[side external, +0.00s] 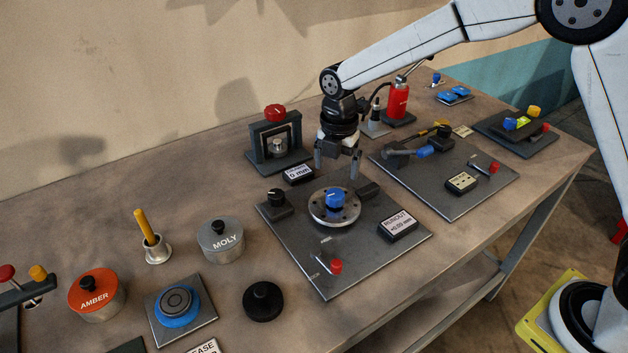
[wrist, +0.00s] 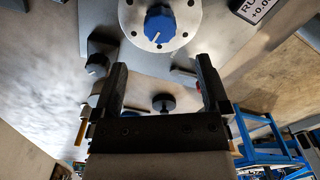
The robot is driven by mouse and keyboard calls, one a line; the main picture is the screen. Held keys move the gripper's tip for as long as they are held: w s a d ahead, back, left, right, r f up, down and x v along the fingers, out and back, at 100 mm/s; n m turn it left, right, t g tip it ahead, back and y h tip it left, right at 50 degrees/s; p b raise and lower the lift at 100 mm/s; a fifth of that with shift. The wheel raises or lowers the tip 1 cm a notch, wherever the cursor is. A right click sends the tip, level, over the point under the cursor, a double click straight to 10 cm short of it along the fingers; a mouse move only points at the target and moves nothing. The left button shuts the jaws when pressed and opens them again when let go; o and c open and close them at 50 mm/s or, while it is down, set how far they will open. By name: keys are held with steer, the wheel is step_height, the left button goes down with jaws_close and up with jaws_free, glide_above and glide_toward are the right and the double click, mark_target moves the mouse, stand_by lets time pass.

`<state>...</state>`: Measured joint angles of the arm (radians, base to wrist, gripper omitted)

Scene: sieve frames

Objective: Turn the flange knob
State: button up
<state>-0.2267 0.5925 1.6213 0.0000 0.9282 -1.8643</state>
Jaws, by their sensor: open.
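The flange (side external: 322,212) is a round silver disc with holes around its rim, lying on a dark square plate (side external: 330,270). A blue knob (side external: 335,199) with a white mark stands at its centre. In the wrist view the blue knob (wrist: 160,25) and the flange (wrist: 187,17) show at the top, beyond the fingertips. My gripper (side external: 337,166) is open and empty, above and a little behind the knob, not touching it. In the wrist view the two fingers (wrist: 161,68) are spread apart, with the knob lying ahead of the gap between them.
On the plate are a black knob (side external: 276,197), a RUNOUT display (side external: 397,228) and a red-tipped lever (side external: 335,267). A press with a red knob (side external: 275,112) stands behind left. A MOLY pot (side external: 220,241) is left, and another dark plate (side external: 440,185) with tools is right.

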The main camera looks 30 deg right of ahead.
mark_target(335, 194)
steer(key=shift+f, duration=3.7)
steer(key=shift+c, duration=0.2)
steer(key=c, duration=1.2)
steer(key=shift+c, duration=0.2)
